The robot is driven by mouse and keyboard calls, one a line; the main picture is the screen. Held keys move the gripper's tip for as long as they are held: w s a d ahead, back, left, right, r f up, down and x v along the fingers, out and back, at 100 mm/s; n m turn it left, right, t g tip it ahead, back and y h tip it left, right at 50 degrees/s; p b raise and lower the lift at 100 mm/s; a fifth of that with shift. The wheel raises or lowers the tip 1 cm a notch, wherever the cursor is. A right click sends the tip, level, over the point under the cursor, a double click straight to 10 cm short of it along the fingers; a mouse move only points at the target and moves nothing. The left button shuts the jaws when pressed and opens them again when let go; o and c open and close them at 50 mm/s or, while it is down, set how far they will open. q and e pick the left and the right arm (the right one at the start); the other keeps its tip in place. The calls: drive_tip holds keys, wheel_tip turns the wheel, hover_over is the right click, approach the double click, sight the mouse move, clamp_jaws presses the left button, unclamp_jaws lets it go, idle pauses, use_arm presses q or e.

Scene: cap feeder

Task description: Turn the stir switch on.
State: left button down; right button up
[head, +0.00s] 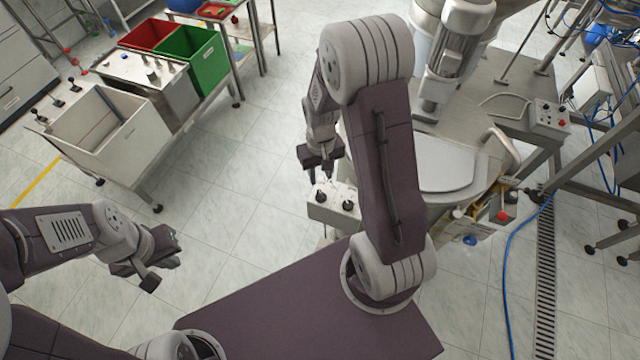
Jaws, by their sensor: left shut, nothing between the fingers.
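A pale control box (333,215) with black rotary knobs stands below the middle of the head view. A knob (321,197) is at its left and another (348,205) at its right; their settings and labels are too small to read. My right gripper (320,176) hangs just above the box, close to the left knob; I cannot tell whether it touches. Its finger gap is too small to judge. My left gripper (160,275) is shut and empty over the floor at the left, well away from the box. My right arm hides part of the area beside the box.
A steel machine (455,65) with a round pale lid (445,165) stands right of my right arm. Another control box (549,118) is at the right. A cart with a sink (100,130), a red bin (150,37) and a green bin (190,55) is upper left.

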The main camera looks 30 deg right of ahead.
sight(321, 194)
drive_tip(key=shift+s+f, duration=0.2)
drive_tip(key=shift+f, duration=0.25)
wheel_tip(321, 194, down, 8)
drive_tip(key=shift+f+p, duration=0.1)
drive_tip(key=shift+p, duration=0.65)
drive_tip(key=shift+s+a, duration=0.1)
clamp_jaws()
